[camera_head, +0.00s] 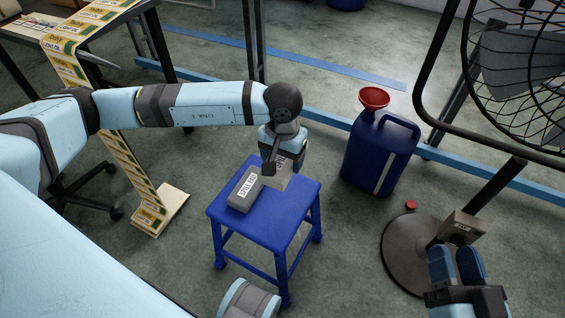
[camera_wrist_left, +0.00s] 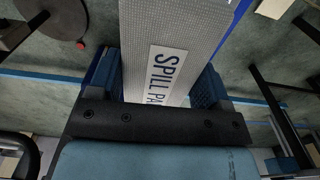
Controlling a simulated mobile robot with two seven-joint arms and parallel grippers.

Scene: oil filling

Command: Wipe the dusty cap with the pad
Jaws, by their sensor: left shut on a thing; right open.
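My left gripper (camera_head: 270,166) is over the blue stool (camera_head: 286,212), shut on a grey spill pad (camera_head: 281,174). In the left wrist view, the pad (camera_wrist_left: 180,25) with its white label sits between the two blue fingers. Another grey labelled block (camera_head: 246,190) shows beside it on the stool seat; how the two touch is unclear. A small red cap (camera_head: 411,205) lies on the floor near the fan's base, apart from both grippers; dust on it is too small to tell. It also shows in the left wrist view (camera_wrist_left: 80,45). My right gripper (camera_head: 456,264) is open and empty at lower right.
A dark blue jug (camera_head: 378,155) with a red funnel (camera_head: 373,97) stands behind the stool. A fan (camera_head: 525,75) with a round base (camera_head: 402,255) and a small brown box (camera_head: 462,227) are at right. A table (camera_head: 20,32) is at upper left.

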